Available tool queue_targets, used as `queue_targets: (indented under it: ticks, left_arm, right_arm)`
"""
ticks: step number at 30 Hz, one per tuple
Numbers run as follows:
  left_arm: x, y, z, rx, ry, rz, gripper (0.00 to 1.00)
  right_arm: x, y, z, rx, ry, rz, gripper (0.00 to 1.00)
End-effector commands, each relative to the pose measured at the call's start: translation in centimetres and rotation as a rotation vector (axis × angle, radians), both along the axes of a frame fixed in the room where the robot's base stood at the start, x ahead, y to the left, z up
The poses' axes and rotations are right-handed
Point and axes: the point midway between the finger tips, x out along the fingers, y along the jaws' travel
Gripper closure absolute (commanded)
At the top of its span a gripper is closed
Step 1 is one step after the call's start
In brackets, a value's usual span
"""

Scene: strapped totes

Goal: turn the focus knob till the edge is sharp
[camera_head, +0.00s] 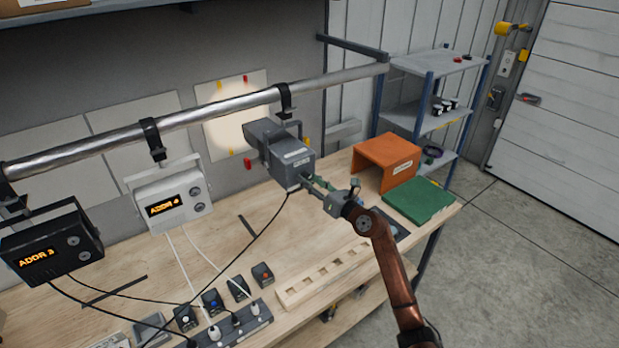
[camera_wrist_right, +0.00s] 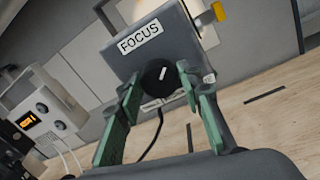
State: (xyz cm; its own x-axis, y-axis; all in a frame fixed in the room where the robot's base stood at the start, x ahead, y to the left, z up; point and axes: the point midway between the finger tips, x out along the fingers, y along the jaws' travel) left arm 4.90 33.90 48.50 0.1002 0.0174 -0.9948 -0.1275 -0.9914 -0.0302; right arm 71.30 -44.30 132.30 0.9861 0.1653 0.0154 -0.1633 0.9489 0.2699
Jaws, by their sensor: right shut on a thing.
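The grey lamp (camera_head: 283,150) hangs from the pipe by a clamp and throws a pale round spot of light (camera_head: 222,135) on a wall panel. I cannot tell how sharp the spot's edge is. In the right wrist view, the lamp's back (camera_wrist_right: 170,45) carries a FOCUS label (camera_wrist_right: 140,38) and a black focus knob (camera_wrist_right: 158,76) with a white pointer line, tilted slightly. My right gripper (camera_head: 308,183) is at the lamp's back. Its green fingers (camera_wrist_right: 157,82) are shut on the knob from both sides. My left gripper is out of view.
A white lamp (camera_head: 172,200) and a black lamp (camera_head: 55,245) hang further left on the pipe (camera_head: 200,115). Cables run down to a power strip (camera_head: 235,325). An orange stand (camera_head: 388,155), a green block (camera_head: 418,202) and a slotted wooden rack (camera_head: 325,277) are on the bench.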

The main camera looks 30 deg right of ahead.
Motion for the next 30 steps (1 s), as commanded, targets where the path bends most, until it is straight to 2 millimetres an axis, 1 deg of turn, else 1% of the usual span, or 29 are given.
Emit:
queue_targets:
  ticks: [1,6,17,18,24,30]
  left_arm:
    - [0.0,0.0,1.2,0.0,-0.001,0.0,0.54]
    - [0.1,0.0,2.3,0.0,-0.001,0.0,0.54]
    - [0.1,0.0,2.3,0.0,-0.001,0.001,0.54]
    - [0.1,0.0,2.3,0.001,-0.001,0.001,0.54]
    - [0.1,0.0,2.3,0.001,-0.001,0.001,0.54]
    - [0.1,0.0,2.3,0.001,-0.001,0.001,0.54]
  right_arm:
    - [0.0,0.0,0.4,0.047,0.009,0.001,0.91]
    - [0.0,0.0,0.2,0.162,0.015,0.0,0.91]
    - [0.0,-0.1,-0.1,0.185,0.015,-0.001,0.91]
    - [0.0,-0.1,-0.1,0.185,0.015,-0.001,0.64]
    - [0.0,0.0,-0.1,0.185,0.016,0.0,0.5]
    - [0.0,0.0,-0.1,0.185,0.016,0.001,0.49]
